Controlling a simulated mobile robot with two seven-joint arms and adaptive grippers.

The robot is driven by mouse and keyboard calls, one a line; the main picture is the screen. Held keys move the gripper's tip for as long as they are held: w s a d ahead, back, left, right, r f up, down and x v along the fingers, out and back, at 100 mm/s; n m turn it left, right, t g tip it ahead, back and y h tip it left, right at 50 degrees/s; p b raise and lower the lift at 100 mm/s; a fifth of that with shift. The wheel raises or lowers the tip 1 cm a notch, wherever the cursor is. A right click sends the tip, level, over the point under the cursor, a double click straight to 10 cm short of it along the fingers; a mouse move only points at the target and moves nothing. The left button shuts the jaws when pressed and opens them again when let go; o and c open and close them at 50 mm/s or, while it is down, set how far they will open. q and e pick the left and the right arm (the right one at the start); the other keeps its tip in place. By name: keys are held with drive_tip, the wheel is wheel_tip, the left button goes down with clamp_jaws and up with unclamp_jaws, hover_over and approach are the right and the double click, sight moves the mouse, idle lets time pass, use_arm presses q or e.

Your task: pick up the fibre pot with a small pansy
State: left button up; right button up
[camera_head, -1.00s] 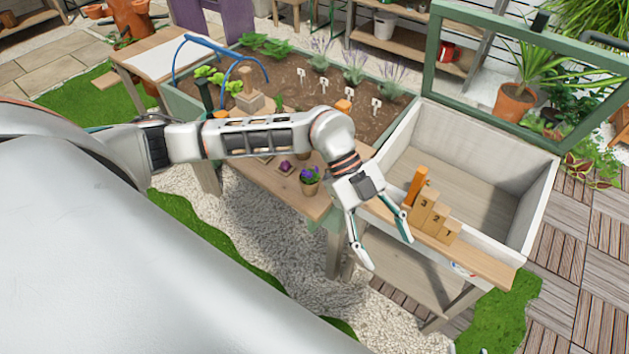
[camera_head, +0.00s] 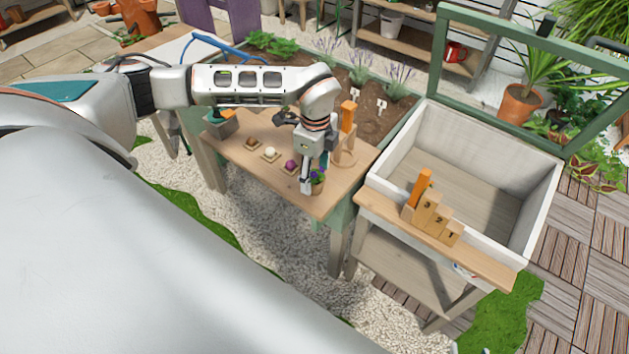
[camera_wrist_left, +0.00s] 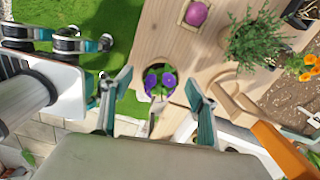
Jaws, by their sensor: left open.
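The fibre pot with a small pansy (camera_head: 317,187) stands upright near the front right corner of the wooden worktop, its purple flowers on top. My left gripper (camera_head: 313,178) is right at it, pointing down, with one finger in front of the pot's left side. In the left wrist view the pansy (camera_wrist_left: 160,82) shows between the two spread fingers of my left gripper (camera_wrist_left: 158,80). The jaws are open, and I cannot tell whether a finger touches the pot.
On the worktop (camera_head: 240,150), several small wooden squares, one with a purple bulb (camera_head: 290,167), lie left of the pot. An upright orange piece (camera_head: 348,115) stands behind.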

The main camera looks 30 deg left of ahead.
use_arm(q)
drive_tip(key=shift+f, duration=1.15)
drive_tip(key=c, duration=1.2)
drive_tip(key=shift+c, duration=0.2)
drive_tip(key=shift+r, duration=0.15)
